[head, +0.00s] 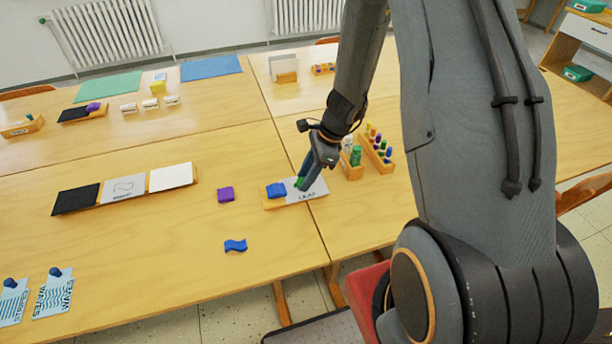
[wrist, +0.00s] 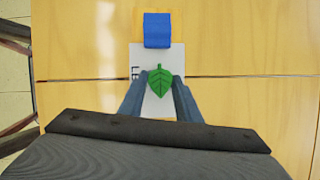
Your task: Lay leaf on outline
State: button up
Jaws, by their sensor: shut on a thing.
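My gripper (head: 304,184) is shut on the green leaf (head: 299,182). The card also shows in the wrist view (wrist: 143,58). No outline shows on it; the leaf and fingers cover its middle. I cannot tell whether the leaf touches the card. A blue piece (head: 276,190) lies at the left end of the card's wooden board.
Wooden racks with coloured pegs (head: 376,150) and a green bottle (head: 355,156) stand just right of the card. A purple block (head: 225,195) and a blue wavy piece (head: 235,245) lie to the left. A three-panel board (head: 124,188) lies further left.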

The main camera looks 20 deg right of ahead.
dwell(0.7)
jog(key=o, duration=1.1)
jog(key=shift+o, duration=1.1)
jog(key=shift+r, duration=0.1)
jog(key=shift+r+p, duration=2.7)
jog(key=shift+r, duration=0.2)
